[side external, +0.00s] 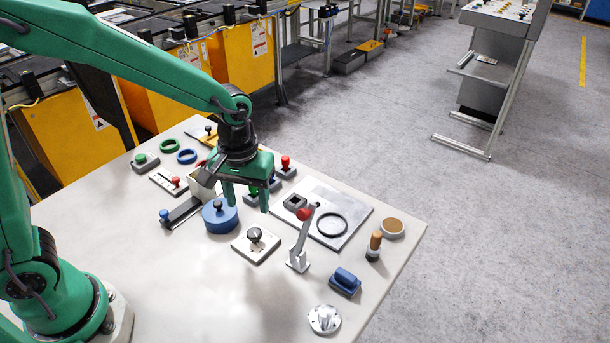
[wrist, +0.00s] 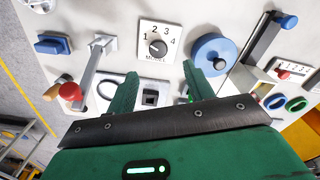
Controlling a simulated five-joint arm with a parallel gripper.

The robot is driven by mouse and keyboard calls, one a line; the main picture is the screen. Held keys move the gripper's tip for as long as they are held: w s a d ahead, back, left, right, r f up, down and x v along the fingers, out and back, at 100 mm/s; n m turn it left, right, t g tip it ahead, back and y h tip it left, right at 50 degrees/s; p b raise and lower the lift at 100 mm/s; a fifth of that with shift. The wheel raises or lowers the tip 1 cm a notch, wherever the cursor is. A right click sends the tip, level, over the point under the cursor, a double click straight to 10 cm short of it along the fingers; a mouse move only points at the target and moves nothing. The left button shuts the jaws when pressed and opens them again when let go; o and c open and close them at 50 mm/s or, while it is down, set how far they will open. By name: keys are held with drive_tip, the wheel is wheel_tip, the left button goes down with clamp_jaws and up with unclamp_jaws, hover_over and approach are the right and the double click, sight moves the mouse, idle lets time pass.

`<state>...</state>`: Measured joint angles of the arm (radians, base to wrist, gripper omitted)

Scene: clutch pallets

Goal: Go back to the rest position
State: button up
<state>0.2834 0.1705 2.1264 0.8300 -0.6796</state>
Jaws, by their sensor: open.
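My gripper (side external: 246,198) is open and empty, held above the table (side external: 150,265) with its fingers pointing down. In the side view it hangs over the middle of the panel of controls, behind the white dial plate (side external: 244,251). In the wrist view, the two green fingers (wrist: 160,70) stand apart, with the dial plate (wrist: 158,56), numbered 1 to 4, beyond them. A lever with a red knob (side external: 305,214) stands to the right of the gripper in the side view. A blue round lid with a black knob (side external: 219,219) lies to the left. Some controls are partly hidden behind the fingers.
A metal plate with a black ring (side external: 331,224) lies at the right. A wooden-topped peg (side external: 375,241), a blue block (side external: 345,279) and a round metal disc (side external: 324,319) stand towards the right edge. The table's front left is clear.

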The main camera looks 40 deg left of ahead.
drive_tip(key=s+a+r+m+t, duration=0.4)
drive_tip(key=s+a+r+t, duration=0.1)
drive_tip(key=s+a+r, duration=0.5)
drive_tip(key=shift+s+r+m, duration=0.3)
drive_tip(key=shift+s+r, duration=0.9)
drive_tip(key=shift+r, duration=0.5)
